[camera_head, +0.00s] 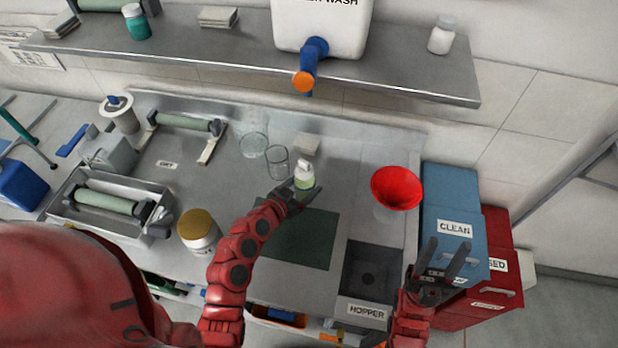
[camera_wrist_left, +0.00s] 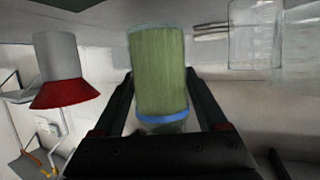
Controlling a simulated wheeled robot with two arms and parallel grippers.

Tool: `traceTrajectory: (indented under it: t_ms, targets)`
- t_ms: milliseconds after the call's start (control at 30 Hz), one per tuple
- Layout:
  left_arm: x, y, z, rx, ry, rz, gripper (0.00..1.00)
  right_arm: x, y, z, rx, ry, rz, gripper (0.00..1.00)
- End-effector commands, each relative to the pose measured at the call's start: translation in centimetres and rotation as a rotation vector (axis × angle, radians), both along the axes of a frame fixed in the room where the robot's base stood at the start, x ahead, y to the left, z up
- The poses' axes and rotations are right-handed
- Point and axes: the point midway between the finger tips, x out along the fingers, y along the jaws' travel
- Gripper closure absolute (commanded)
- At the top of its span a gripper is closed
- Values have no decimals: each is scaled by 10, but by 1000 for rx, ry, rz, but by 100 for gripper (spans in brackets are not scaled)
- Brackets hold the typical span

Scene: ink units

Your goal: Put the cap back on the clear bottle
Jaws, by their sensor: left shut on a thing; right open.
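The clear bottle (camera_head: 305,182) with pale green contents stands near the middle of the bench, behind the dark green mat. Something white shows at its top, but I cannot tell whether it is the cap. My left gripper (camera_head: 293,190) is shut on the bottle. In the left wrist view, which looks upside down, the green bottle (camera_wrist_left: 158,70) is between the fingers of my left gripper (camera_wrist_left: 162,100), with a blue band near its lower end. My right gripper (camera_head: 443,262) is open and empty, in front of the blue bin. I see no separate loose cap clearly.
A red funnel (camera_head: 397,187) stands right of the bottle and also shows in the left wrist view (camera_wrist_left: 66,93). Glass beakers (camera_head: 277,162) stand close behind left. A jar with a tan lid (camera_head: 198,230) is at left. The dark mat (camera_head: 300,240) and hopper (camera_head: 369,280) lie in front.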

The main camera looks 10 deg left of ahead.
Motion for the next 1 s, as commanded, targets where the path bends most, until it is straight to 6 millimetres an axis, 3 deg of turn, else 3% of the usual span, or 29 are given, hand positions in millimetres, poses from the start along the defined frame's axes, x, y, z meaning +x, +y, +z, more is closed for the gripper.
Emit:
traceTrajectory:
  t_ms: [100,200,567,667,800,1000]
  targets:
    - [21,-3,1,-2,-1,-3,100,0,0,7,0,0,0,51]
    - [29,-4,-3,-2,3,-1,100,0,0,8,0,0,0,51]
    - [32,-4,-4,-1,1,-1,100,0,0,8,0,0,0,51]
    - [41,-5,-1,-1,-2,-1,100,0,0,11,0,0,0,51]
    - [39,-4,-31,-1,2,1,100,0,0,-5,0,0,0,51]
    - [39,-5,-40,-1,0,-1,100,0,0,-7,0,0,0,51]
